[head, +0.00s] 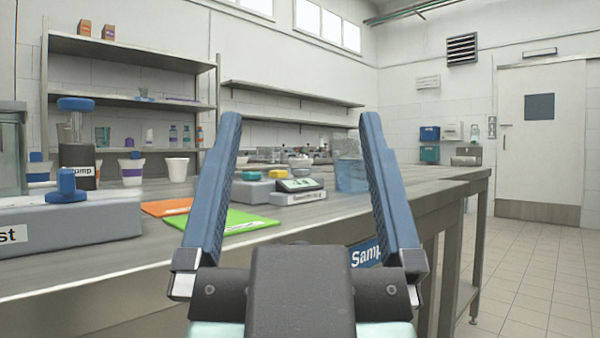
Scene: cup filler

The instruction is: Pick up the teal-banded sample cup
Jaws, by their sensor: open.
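My gripper (300,120) is open and empty, its two long blue fingers pointing forward over the front edge of the steel bench (330,226). No cup with a clearly teal band can be made out. A clear cup with a purple band (132,172) stands on the bench to the left of my fingers. A plain white cup (178,170) stands to its right. Another cup (39,172) stands farther left, and its band is too small to tell for sure. All of these cups are apart from my gripper.
A grey unit with a blue knob (67,188) fills the bench's left end. Orange (165,207) and green (240,219) mats lie in front. A scale (299,190) and a clear blue-tinted container (351,175) stand between my fingers. Shelves (130,98) stand behind; the floor (530,265) is clear at right.

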